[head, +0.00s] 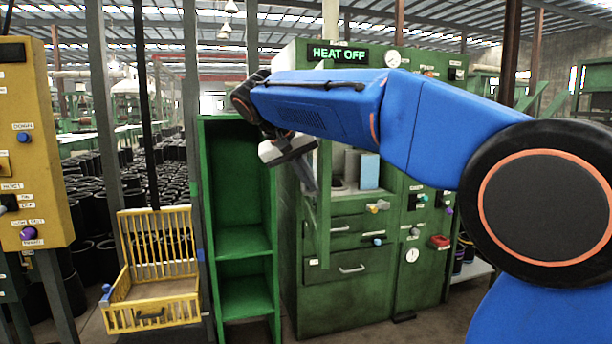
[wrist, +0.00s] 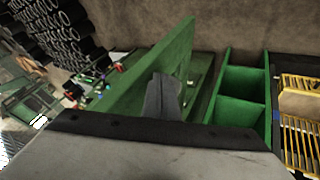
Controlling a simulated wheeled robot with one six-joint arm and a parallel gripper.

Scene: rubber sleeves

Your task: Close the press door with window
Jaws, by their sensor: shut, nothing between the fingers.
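The green press (head: 345,280) stands right of centre in the head view, with a lit HEAT OFF sign on top. Its door (head: 324,225) stands open, swung out toward me and seen nearly edge-on. My gripper (head: 311,184) is shut and empty, pointing down at the door's left side. In the wrist view the shut fingers (wrist: 163,88) overlap the door; I cannot tell whether they touch it. My arm hides part of the press front.
A green open shelf (head: 240,240) stands just left of the press. A yellow basket (head: 155,305) and a yellow control box (head: 30,150) are further left. A light blue block (head: 369,171) shows inside the press opening. Bare floor lies in front of the press.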

